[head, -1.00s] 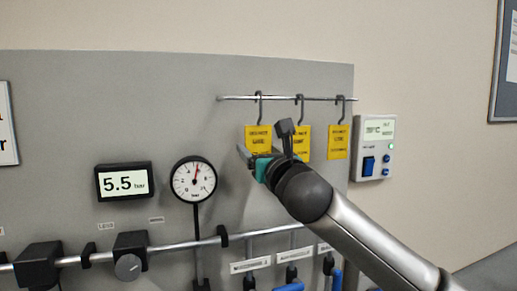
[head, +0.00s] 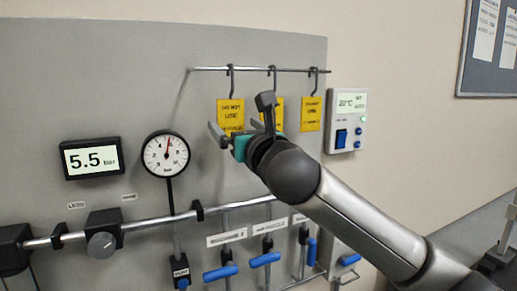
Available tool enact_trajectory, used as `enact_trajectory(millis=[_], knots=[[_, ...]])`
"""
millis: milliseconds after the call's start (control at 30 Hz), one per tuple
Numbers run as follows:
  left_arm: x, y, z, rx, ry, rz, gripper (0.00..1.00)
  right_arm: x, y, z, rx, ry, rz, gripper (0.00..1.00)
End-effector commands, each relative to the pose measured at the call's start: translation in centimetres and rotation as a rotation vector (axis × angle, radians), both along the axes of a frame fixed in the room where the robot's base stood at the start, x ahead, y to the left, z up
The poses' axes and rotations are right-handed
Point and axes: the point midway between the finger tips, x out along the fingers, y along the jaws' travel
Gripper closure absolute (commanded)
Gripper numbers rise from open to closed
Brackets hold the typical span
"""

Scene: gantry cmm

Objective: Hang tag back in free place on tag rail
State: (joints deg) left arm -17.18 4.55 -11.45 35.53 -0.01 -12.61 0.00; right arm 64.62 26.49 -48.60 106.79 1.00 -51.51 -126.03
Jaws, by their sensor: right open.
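The tag rail (head: 208,69) is a thin metal bar near the top of the grey panel. Three yellow tags hang from it on dark hooks: a left tag (head: 230,112), a middle tag (head: 279,112) partly hidden by my right gripper, and a right tag (head: 311,113). My right gripper (head: 226,134) is open at the lower part of the left tag. The left tag's lower edge is close to or behind the fingers; I cannot tell whether they touch it. My left gripper is not in view.
A pressure gauge (head: 166,154) and a digital display (head: 91,158) are on the panel at left. A control box (head: 346,121) is right of the rail. A pipe (head: 150,221) and blue-handled valves (head: 220,273) lie below. The rail's left end is bare.

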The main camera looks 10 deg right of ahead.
Motion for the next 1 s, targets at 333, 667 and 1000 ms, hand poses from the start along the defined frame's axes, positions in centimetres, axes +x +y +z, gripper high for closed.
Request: enact_trajectory(millis=[333, 667, 1000], knots=[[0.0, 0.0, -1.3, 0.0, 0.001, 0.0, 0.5, -5.1, -1.7, -0.9, -0.002, -0.002, 0.001, 0.0], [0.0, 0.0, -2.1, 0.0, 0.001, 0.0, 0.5, -9.6, -3.1, -1.6, -0.002, -0.001, 0.001, 0.0], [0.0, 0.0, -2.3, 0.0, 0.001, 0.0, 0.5, -11.0, -3.5, -3.2, 0.069, 0.054, 0.007, 0.0]])
